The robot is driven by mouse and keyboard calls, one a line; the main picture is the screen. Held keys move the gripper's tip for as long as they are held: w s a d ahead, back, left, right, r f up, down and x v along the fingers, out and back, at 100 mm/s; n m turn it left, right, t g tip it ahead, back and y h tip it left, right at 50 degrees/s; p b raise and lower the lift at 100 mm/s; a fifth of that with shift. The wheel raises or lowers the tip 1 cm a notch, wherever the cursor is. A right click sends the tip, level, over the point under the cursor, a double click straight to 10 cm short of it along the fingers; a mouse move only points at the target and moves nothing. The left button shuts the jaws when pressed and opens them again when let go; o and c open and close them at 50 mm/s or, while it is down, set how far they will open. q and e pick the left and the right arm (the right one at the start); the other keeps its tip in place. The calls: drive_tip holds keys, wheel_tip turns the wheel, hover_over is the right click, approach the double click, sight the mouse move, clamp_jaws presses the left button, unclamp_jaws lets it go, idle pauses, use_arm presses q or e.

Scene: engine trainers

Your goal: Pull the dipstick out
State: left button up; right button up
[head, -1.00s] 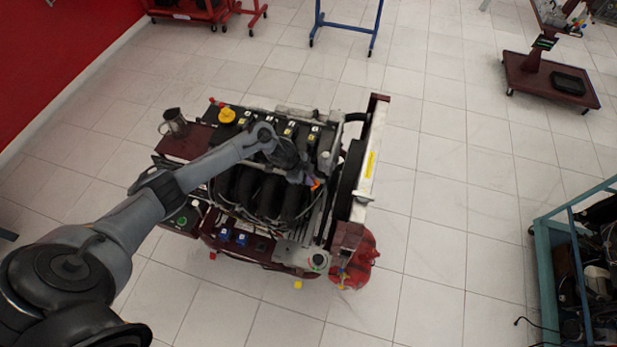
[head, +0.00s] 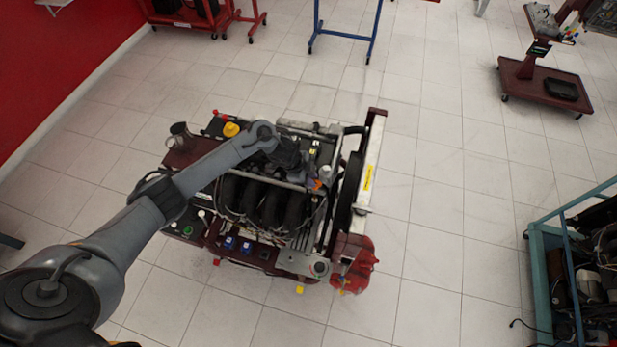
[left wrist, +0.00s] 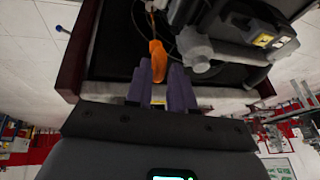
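The dipstick's orange handle (head: 318,184) shows at the right side of the engine (head: 265,200) in the head view. In the left wrist view the handle (left wrist: 157,62) stands between the fingertips, with a thin orange part running up from it. My left gripper (head: 310,178) reaches over the engine from the left. Its two purple fingers (left wrist: 160,76) are close on both sides of the handle and appear shut on it. The lower end of the dipstick is hidden. My right gripper is not in view.
A yellow cap (head: 231,129) and a metal cup (head: 181,136) are at the engine stand's back left. A radiator frame (head: 368,175) stands to the right, with a red container (head: 354,264) in front. A teal cart (head: 545,255) is at far right. The floor between is clear.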

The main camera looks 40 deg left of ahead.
use_arm(q)
drive_tip(key=shift+o, duration=1.2)
drive_tip(key=v, duration=1)
drive_tip(key=shift+r, duration=0.35)
drive_tip(key=shift+s+a, duration=0.1)
drive_tip(key=shift+s, duration=0.1)
